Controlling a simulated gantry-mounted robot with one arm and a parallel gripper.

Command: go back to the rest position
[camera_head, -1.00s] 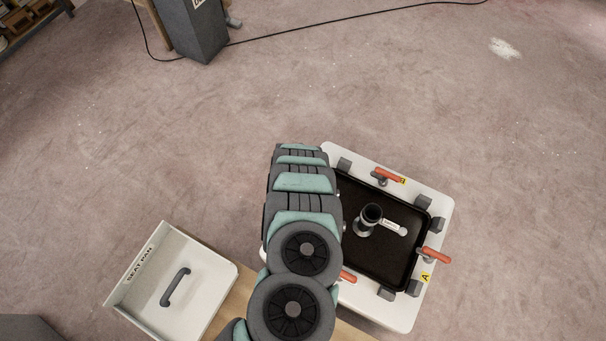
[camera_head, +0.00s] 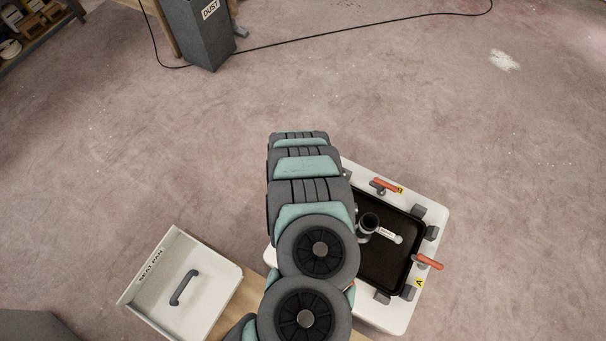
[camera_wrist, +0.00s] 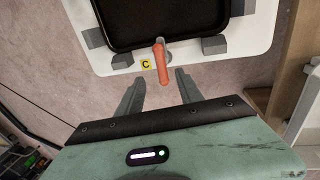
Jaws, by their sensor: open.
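An orange-handled clamp (camera_wrist: 162,62) beside a yellow C label stands just beyond the fingertips on the edge of a white panel (camera_wrist: 262,40). In the head view my arm hides my gripper and the left part of the white panel (camera_head: 438,215). A black tray (camera_head: 395,262) lies on that panel with grey blocks around it.
A white seat pan tray (camera_head: 210,305) with a grey handle (camera_head: 183,288) sits at lower left on a wooden surface (camera_head: 245,295). Orange clamps (camera_head: 428,262) edge the panel. A grey dust bin (camera_head: 198,35) and a black cable (camera_head: 330,38) are at the back. Open carpet lies between.

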